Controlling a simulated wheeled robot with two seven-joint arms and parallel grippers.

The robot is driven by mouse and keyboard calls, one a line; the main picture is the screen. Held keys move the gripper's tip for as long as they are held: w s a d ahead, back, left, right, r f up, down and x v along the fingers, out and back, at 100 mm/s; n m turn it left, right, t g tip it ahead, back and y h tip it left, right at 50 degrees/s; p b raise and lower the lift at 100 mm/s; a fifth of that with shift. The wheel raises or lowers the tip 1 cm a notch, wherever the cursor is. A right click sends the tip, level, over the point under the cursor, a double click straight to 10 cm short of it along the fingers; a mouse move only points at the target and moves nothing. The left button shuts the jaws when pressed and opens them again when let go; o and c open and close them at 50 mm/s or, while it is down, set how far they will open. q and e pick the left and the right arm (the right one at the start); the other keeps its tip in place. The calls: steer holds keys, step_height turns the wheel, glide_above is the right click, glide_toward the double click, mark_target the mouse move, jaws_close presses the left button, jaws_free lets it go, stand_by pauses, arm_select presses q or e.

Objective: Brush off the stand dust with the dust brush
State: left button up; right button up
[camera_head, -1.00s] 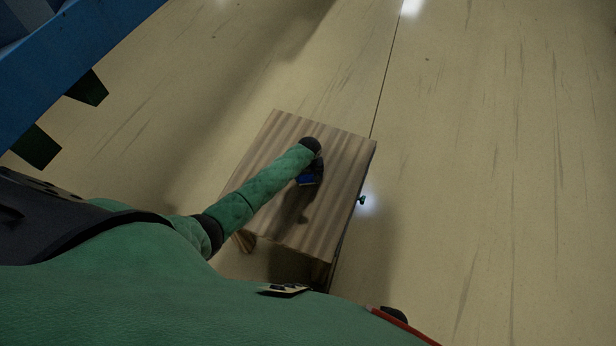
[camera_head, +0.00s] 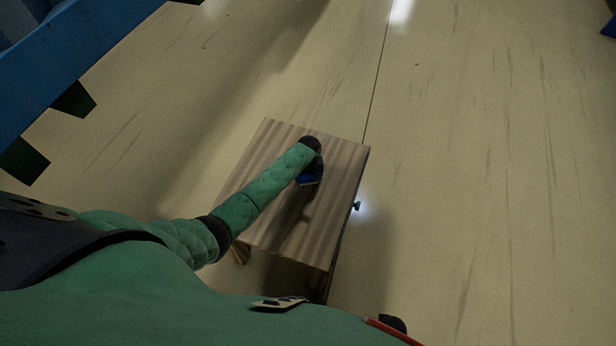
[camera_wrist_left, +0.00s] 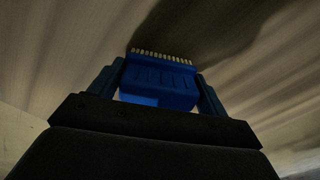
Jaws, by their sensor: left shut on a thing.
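The stand (camera_head: 262,150) is a low piece with a striped wooden top, in the middle of the head view. My left gripper (camera_head: 311,172) is over the right part of its top, largely hidden by my green arm. The dust brush (camera_wrist_left: 160,80) is blue with a row of pale bristle tufts. In the left wrist view it sits between the two blue fingers of my left gripper (camera_wrist_left: 157,88), which is shut on it. Its bristles point toward the wooden surface; I cannot tell whether they touch. No dust can be made out on the top. My right gripper is not seen.
A blue beam structure (camera_head: 70,50) crosses the upper left. The pale floor (camera_head: 480,180) is open to the right and beyond the stand.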

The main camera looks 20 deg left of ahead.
arm_select(q)
steer(key=shift+w+d+b, duration=0.2)
steer(key=shift+w+b, duration=0.15)
steer(key=shift+w, duration=0.35)
steer(key=shift+w+d+b, duration=0.25)
steer(key=shift+w+b, duration=0.05)
steer(key=shift+w, duration=0.35)
steer(key=shift+w+d+b, duration=0.2)
steer(key=shift+w+b, duration=0.15)
steer(key=shift+w, duration=0.35)
steer(key=shift+d+r, duration=0.1)
steer(key=shift+d, duration=0.55)
steer(key=shift+d+p, duration=0.5)
steer(key=shift+d, duration=0.85)
steer(key=shift+d, duration=0.1)
steer(key=shift+s+d, duration=0.1)
steer(key=shift+d, duration=1.85)
